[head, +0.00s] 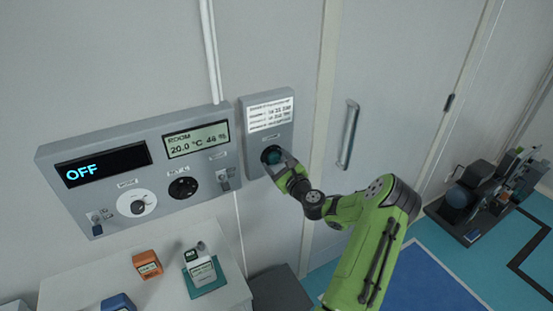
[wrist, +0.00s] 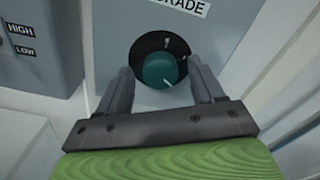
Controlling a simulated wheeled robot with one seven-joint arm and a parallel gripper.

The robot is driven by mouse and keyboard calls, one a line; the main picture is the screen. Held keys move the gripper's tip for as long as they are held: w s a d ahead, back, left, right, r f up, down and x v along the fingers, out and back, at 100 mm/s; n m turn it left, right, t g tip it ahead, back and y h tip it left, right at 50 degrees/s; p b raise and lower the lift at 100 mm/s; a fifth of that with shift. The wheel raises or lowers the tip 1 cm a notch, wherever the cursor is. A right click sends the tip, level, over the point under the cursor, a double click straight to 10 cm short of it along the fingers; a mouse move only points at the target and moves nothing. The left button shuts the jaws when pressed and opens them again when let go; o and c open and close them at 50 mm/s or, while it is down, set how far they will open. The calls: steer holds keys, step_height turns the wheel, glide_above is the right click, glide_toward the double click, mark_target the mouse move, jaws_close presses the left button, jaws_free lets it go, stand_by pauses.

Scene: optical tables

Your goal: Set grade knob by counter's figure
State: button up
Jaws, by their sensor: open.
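The teal grade knob (wrist: 158,70) sits on a black dial below a label ending in "RADE" in the wrist view. Other dial figures are not clear. In the head view the knob (head: 270,155) is partly covered on the narrow grey wall panel (head: 255,165). My gripper (wrist: 162,75) is open, its fingers on either side of the knob; contact is unclear. In the head view my gripper (head: 279,163) is at the knob. A small white device (head: 201,271), perhaps the counter, stands on the table; its figure is unreadable.
A printed placard (head: 270,112) tops the narrow panel. The wide panel (head: 105,170) to its left has an "OFF" display (head: 100,166), a room display (head: 196,139), knobs and switches. An orange box (head: 147,264) is on the white table (head: 165,291). A door handle (head: 348,135) is to the right.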

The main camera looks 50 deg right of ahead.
steer(key=shift+w+d, duration=0.15)
steer(key=shift+w, duration=0.15)
steer(key=shift+c, duration=0.3)
steer(key=c, duration=1)
